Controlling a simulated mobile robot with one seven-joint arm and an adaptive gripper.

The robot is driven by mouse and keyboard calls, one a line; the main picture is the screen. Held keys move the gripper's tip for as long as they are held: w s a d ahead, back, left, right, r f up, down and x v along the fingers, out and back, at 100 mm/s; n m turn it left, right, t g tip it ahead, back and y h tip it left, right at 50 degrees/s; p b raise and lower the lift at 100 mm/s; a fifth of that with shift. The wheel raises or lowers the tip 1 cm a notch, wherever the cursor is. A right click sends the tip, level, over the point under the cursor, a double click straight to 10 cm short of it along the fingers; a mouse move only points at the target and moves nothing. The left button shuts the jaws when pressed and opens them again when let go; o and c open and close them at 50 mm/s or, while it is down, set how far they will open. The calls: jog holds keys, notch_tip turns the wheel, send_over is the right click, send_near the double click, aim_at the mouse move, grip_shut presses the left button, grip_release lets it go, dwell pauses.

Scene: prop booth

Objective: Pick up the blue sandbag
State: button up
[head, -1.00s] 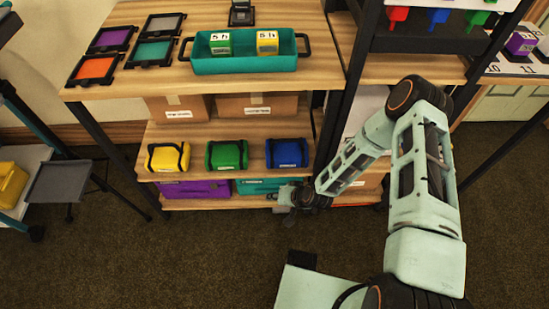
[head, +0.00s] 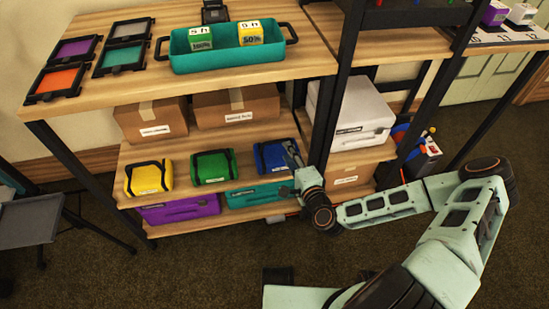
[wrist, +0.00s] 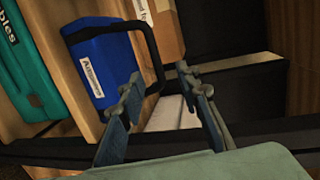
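The blue sandbag (head: 266,158) has black straps and a white label. It sits at the right of a row of three bags on the middle shelf. It also shows in the wrist view (wrist: 98,62), upper left, with its black strap arching over its right side. My gripper (head: 292,156) is at the bag's right end in the head view and hides part of it. In the wrist view my gripper (wrist: 157,78) is open. The left finger overlaps the bag's lower right edge, and the strap's end shows between the fingers. Whether they touch cannot be told.
A green bag (head: 211,166) and a yellow bag (head: 149,178) stand left of it. Cardboard boxes (head: 237,105) are behind. A teal case (head: 247,197) and a purple case (head: 180,209) lie below. A black shelf post (head: 331,110) rises close to the right of my gripper.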

aim_at(279, 141)
jog(key=x, duration=0.4)
jog(key=b+x, duration=0.1)
jog(key=x, duration=0.1)
jog(key=b+x, duration=0.1)
jog(key=shift+a+f, duration=0.35)
jog(key=shift+f, duration=0.05)
jog(key=shift+w+a, duration=0.2)
jog(key=shift+w, duration=0.3)
grip_shut()
jog(key=shift+r, duration=0.25)
